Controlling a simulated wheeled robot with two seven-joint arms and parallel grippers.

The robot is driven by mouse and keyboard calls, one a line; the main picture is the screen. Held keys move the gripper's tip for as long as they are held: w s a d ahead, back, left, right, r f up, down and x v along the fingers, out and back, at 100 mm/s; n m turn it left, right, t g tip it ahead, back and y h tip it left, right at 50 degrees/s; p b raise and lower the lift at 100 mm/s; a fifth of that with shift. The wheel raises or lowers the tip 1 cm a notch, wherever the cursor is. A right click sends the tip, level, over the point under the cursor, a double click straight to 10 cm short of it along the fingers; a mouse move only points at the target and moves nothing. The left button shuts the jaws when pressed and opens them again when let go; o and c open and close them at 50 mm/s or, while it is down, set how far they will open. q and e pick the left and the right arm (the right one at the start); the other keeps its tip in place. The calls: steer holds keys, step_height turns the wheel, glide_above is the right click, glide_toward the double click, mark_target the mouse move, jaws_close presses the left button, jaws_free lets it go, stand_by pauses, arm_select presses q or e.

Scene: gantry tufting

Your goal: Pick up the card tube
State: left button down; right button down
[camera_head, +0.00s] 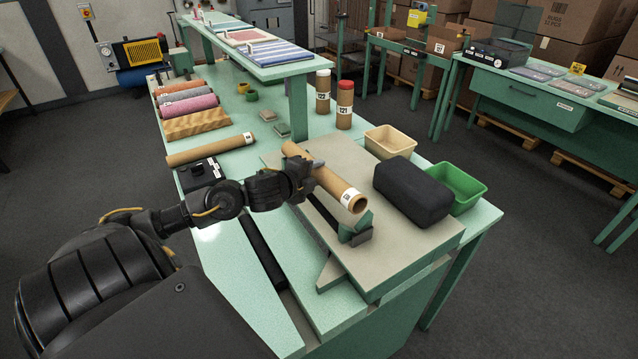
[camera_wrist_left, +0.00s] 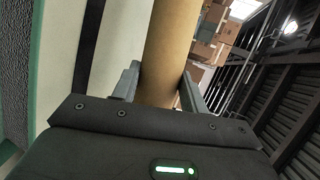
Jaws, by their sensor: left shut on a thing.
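A brown card tube (camera_head: 335,184) with a white label at its near end lies over the grey board on the table. My left gripper (camera_head: 300,168) is shut on this tube near its far end. In the left wrist view the tube (camera_wrist_left: 171,50) runs between the two fingers of my left gripper (camera_wrist_left: 158,88). A green and dark stand (camera_head: 352,228) is under the tube's near end; I cannot tell whether they touch. My right gripper is not in view.
A black cushion-like block (camera_head: 412,190), a green bin (camera_head: 462,184) and a tan bin (camera_head: 391,141) are to the right. Another card tube (camera_head: 210,150) lies at the left, near colored rolls (camera_head: 188,106). Two upright tubes (camera_head: 344,104) stand behind. A raised shelf (camera_head: 290,68) crosses the back.

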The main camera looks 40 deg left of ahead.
arm_select(q)
steer(key=s+a+r+p, duration=0.1)
steer(key=s+a+r, duration=0.6)
steer(key=a, duration=0.4)
steer(key=shift+r, duration=0.9)
